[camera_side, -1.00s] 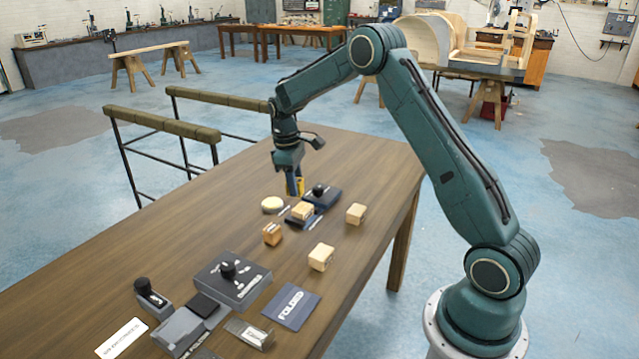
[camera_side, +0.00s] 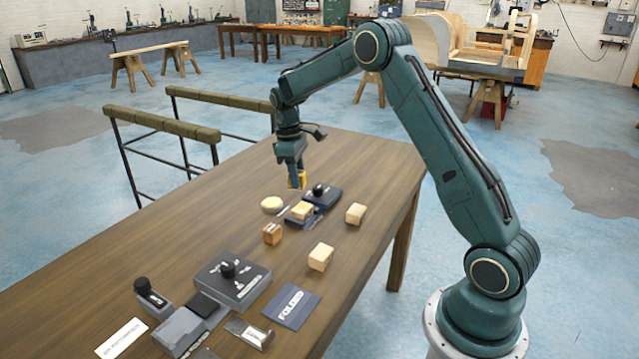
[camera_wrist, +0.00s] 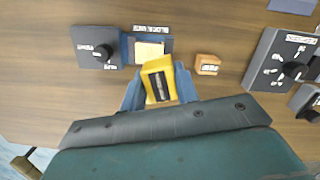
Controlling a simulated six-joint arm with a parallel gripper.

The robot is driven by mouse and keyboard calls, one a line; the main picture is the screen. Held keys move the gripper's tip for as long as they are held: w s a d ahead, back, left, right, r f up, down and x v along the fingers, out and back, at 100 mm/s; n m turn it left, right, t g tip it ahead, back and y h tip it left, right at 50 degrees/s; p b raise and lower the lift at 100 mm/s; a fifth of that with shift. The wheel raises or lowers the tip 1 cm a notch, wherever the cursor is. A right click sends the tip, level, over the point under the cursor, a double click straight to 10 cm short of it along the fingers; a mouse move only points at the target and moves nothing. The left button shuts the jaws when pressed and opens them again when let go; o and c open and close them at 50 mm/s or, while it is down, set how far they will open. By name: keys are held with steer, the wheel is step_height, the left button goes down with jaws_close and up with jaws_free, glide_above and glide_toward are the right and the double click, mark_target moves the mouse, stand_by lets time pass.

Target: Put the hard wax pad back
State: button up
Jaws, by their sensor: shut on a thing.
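My gripper (camera_side: 297,182) is shut on a yellow block (camera_wrist: 151,66) with a dark rectangular face, held above the table. An orange-brown labelled block (camera_wrist: 207,65) sits to the right there, and also shows in the side view (camera_side: 272,234).
A dark knobbed device (camera_wrist: 92,46) adjoins the tray. A cream disc (camera_side: 272,204) and two loose cream blocks (camera_side: 355,213) (camera_side: 320,257) lie nearby. A grey control box (camera_side: 235,285) and a dark folded cloth or card (camera_side: 291,306) are nearer the front. The table's far end is clear.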

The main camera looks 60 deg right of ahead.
steer(key=s+d+r+m, duration=0.1)
steer(key=s+d+r, duration=0.1)
steer(key=d, duration=0.3)
steer(key=s+d+r+m, duration=0.1)
steer(key=s+d+r, duration=0.1)
steer(key=d, duration=0.3)
step_height(320, 180, up, 4)
steer(key=m, duration=0.1)
glide_above(367, 201)
steer(key=f, duration=1.9)
steer(key=shift+w+d+f, duration=0.1)
steer(key=shift+w+f, duration=0.15)
steer(key=shift+f, duration=0.15)
steer(key=shift+f, duration=0.1)
steer(key=o, duration=0.9)
steer(key=r, duration=0.4)
steer(key=w+r, duration=0.1)
steer(key=r, duration=0.7)
steer(key=shift+w+r, duration=0.1)
steer(key=shift+w, duration=0.1)
